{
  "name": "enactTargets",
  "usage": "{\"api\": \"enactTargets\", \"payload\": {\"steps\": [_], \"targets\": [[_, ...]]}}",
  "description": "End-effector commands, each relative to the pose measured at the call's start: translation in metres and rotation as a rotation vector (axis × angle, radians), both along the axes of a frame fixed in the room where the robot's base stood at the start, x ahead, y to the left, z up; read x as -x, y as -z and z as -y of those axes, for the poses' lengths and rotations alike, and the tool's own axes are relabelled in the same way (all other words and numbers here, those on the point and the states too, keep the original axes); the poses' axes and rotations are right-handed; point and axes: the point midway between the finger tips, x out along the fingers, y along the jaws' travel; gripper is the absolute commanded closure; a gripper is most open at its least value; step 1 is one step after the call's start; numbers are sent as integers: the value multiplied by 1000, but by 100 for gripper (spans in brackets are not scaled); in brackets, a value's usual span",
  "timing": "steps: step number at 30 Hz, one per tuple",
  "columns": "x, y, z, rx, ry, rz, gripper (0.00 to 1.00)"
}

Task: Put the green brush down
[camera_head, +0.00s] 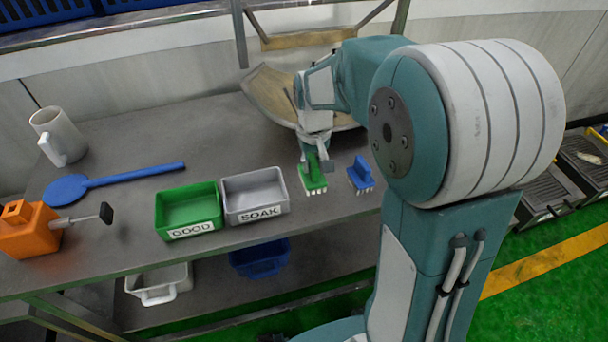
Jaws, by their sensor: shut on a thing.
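The green brush (313,183) is at the lower end of my arm, bristles down, close over the grey table or touching it; I cannot tell which. My gripper (318,165) is shut on the brush's upper part, and its fingers are partly hidden by the arm and the brush. A blue brush (361,177) stands bristles down on the table just to the right of the green one, with a small gap between them.
Left of the brush are a grey SOAK tray (283,207) and a green GOOD tray (160,219). A curved wooden tray (262,98) lies behind. Farther left are a blue paddle (134,175), a white mug (59,136) and an orange tool (26,232). The table's front edge is close.

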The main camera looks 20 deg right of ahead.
Motion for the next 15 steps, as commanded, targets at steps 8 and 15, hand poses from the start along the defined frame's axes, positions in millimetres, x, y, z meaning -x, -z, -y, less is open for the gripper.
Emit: {"api": "enactTargets", "payload": {"steps": [8, 15], "targets": [[-15, 24, -6, -6, 3, 0, 100], [-19, 56, -14, 0, 3, -3, 100]]}}
